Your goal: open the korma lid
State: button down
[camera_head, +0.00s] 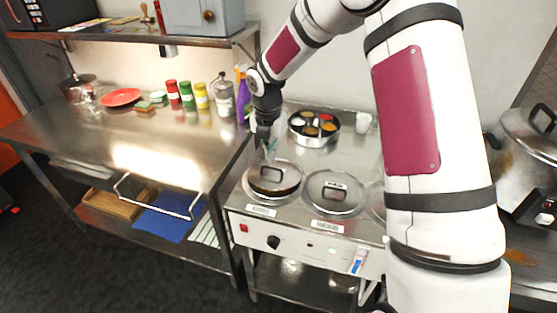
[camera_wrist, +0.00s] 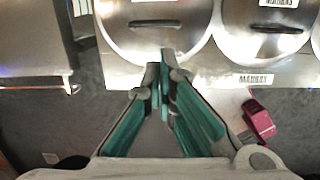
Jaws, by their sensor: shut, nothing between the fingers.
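A steel warmer (camera_head: 235,197) holds round lidded pots in a row. The middle lid (camera_head: 352,202) also looks closed. The label under the right-hand lid in the wrist view (camera_wrist: 238,46) seems to read "MADRAS"; I cannot read a korma label. My gripper (camera_head: 269,157) points down over the left lid. Its teal fingers (camera_wrist: 166,62) are together and empty, overlapping that lid's front rim in the wrist view. Contact cannot be told.
A round spice tin (camera_head: 334,137) and a white cup (camera_head: 363,123) stand behind the lids. A steel table (camera_head: 130,150) adjoins on the left, with bottles and jars at its back. A large steel pot (camera_head: 527,135) stands right. My arm hides the warmer's right end.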

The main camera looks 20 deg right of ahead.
aim_at(273, 180)
jog(key=f, duration=0.3)
jog(key=f+b, duration=0.1)
jog(key=f, duration=0.2)
jog(key=w+f+b, duration=0.1)
jog(key=f, duration=0.3)
jog(key=shift+w+d, duration=0.1)
jog(key=shift+d, duration=0.25)
jog(key=shift+w+d+r+b, duration=0.3)
jog(key=shift+r+b, duration=0.15)
jog(key=shift+b, duration=0.1)
jog(key=shift+w+d+r+g+y+b, duration=0.25)
jog(key=shift+w+r+g+y+b, duration=0.15)
jog(key=shift+r+g+y+b, duration=0.15)
jog(key=w+d+r+b, duration=0.3)
jog(key=w+d+b, duration=0.1)
jog(key=w, duration=0.2)
jog(key=w+d+r+g+b, duration=0.1)
jog(key=w+d+r+b, duration=0.3)
jog(key=w+d+b, duration=0.1)
jog(key=shift+w+y, duration=0.35)
jog(key=shift+w, duration=0.3)
jog(key=shift+r+g, duration=0.15)
jog(key=shift+g, duration=0.1)
notch_tip(273, 180, up, 12)
jog(key=w+d, duration=0.1)
jog(key=shift+w+d+r, duration=0.15)
jog(key=shift+w+d, duration=0.05)
